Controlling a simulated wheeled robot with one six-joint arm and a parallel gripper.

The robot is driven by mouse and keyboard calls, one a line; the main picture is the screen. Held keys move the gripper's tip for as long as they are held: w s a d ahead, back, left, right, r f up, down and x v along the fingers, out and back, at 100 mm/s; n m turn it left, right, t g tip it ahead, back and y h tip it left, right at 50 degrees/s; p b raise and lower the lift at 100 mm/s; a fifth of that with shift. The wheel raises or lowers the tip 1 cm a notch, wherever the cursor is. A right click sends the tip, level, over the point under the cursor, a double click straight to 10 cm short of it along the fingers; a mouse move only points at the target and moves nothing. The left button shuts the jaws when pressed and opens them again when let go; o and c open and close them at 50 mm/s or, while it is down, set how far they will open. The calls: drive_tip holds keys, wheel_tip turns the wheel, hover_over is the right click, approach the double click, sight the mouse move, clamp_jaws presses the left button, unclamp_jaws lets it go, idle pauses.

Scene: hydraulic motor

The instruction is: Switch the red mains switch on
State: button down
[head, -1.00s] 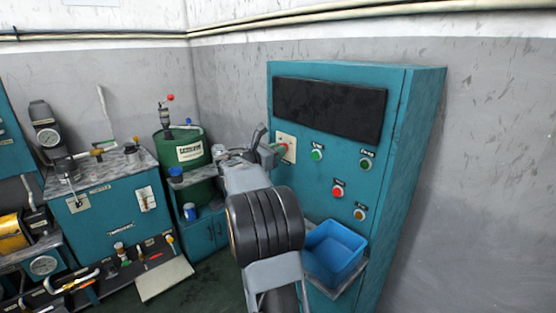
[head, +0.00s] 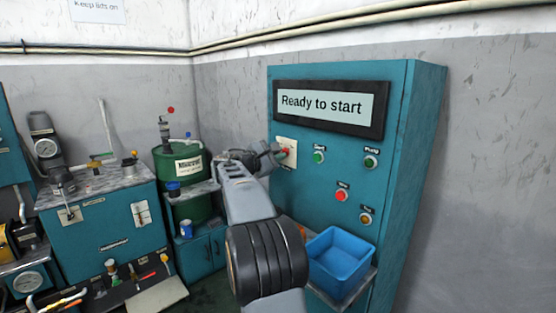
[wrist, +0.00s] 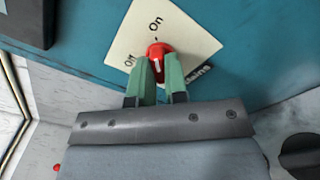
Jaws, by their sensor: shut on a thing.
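The red mains switch (wrist: 157,50) is a round knob with a white mark on a cream plate (wrist: 192,38) labelled On, Off and Mains. In the wrist view its white mark points toward the upper On label. My gripper (wrist: 158,68) is shut on the knob with its green fingers either side. In the head view my gripper (head: 279,154) is at the cream plate on the upper left of the teal control cabinet (head: 300,220), and the knob is largely hidden there. The cabinet's display (head: 322,105) is lit and reads "Ready to start".
The cabinet also has a green Start button (head: 319,157), another green button (head: 370,162), a red button (head: 340,195) and an amber one (head: 365,219). A blue bin (head: 340,262) sits on a shelf below. A green drum (head: 190,165) stands left of my arm.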

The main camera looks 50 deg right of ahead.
idle(0.4)
drive_tip(key=c, duration=1.1)
unclamp_jaws()
drive_tip(key=shift+c, duration=0.2)
drive_tip(key=w+a+b, duration=0.1)
drive_tip(key=a, duration=1.3)
drive_tip(key=shift+d+m, duration=0.1)
drive_tip(key=shift+m, duration=0.2)
